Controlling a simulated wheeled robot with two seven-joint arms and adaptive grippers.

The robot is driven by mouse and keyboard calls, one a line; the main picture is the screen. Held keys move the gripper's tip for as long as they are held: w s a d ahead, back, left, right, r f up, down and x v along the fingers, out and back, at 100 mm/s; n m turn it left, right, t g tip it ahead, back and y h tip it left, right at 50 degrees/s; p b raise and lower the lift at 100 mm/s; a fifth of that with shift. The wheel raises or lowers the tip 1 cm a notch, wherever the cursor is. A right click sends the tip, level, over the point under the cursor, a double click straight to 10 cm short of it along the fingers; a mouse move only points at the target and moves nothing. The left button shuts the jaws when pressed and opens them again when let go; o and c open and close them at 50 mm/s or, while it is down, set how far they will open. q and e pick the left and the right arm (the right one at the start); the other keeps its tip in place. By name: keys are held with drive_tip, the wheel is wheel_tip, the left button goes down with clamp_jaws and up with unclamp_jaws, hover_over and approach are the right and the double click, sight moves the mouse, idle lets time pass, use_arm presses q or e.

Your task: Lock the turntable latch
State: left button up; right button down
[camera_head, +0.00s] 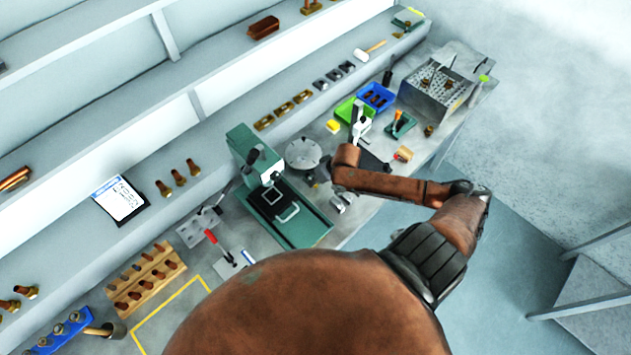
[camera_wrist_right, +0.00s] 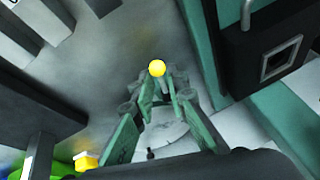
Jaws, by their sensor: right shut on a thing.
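The turntable (camera_head: 303,153), a round grey disc, sits on the bench to the right of the green press. In the right wrist view its pale disc (camera_wrist_right: 165,137) shows behind my fingers. The latch has a round yellow knob (camera_wrist_right: 157,68). My right gripper (camera_wrist_right: 160,92) has its teal-padded fingers drawn together at the tips, shut on the knob at the turntable's near side. The fingers hide the latch's lever. In the head view my right gripper (camera_head: 321,177) is small and partly covered by my arm. My left gripper is not in view.
The green press (camera_head: 290,222) stands close to the gripper. A green bin (camera_head: 348,108), a blue bin (camera_head: 376,97) and a yellow block (camera_head: 333,126) lie beyond the turntable. Small grey metal blocks (camera_head: 342,203) rest near the bench's front edge.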

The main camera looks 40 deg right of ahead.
drive_tip(key=shift+d+r+n+p, duration=0.25)
drive_tip(key=shift+n+p, duration=0.15)
drive_tip(key=shift+p, duration=0.5)
drive_tip(key=shift+w+d+f+n+y+p, duration=0.15)
drive_tip(key=shift+d+n+y+p, duration=0.1)
drive_tip(key=shift+n+y+p, duration=0.25)
drive_tip(key=shift+f, duration=0.1)
drive_tip(key=c, duration=1.9)
unclamp_jaws()
drive_tip(key=shift+c, duration=0.2)
